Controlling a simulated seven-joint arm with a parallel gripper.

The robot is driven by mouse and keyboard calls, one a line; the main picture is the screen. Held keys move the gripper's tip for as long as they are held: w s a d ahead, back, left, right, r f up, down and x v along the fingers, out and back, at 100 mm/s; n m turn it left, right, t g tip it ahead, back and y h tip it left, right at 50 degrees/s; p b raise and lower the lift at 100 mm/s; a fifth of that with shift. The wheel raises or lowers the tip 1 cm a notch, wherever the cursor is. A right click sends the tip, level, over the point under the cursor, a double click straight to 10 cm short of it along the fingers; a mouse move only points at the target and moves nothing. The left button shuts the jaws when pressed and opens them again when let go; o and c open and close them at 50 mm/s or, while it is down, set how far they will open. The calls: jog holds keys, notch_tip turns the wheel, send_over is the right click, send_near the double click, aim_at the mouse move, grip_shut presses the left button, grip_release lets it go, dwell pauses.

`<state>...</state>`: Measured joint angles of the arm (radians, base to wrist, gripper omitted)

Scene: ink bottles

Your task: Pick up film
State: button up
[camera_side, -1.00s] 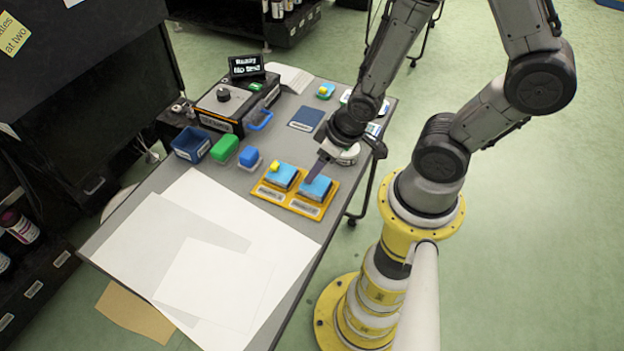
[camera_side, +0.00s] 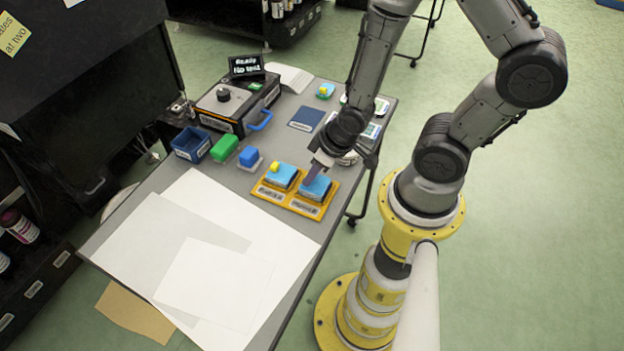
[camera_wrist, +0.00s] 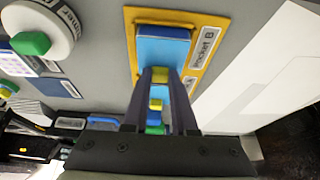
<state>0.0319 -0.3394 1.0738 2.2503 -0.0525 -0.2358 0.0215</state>
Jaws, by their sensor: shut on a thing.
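My gripper (camera_side: 313,178) points down at the right-hand blue block (camera_side: 318,190) on the yellow-orange tray (camera_side: 331,203). In the wrist view my gripper (camera_wrist: 160,76) has its fingertips closed on a small yellow grip (camera_wrist: 160,75) on top of that blue block (camera_wrist: 165,48). The block still sits in its pocket, beside a label ending in "B". The left pocket of the tray holds a similar blue block (camera_side: 287,172) with a yellow grip (camera_side: 275,166). No piece is clearly marked as film. The fingers hide part of the held grip.
White sheets (camera_side: 200,262) cover the table's front. A green block (camera_side: 224,149), a blue-topped piece (camera_side: 249,157) and a blue bin (camera_side: 191,146) stand to the left. A dark flat piece (camera_side: 306,118) lies behind. A boxy device (camera_side: 222,108) stands at the back left.

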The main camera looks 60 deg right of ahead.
jog(key=shift+r, duration=0.1)
notch_tip(320, 180, up, 23)
dwell(1.8)
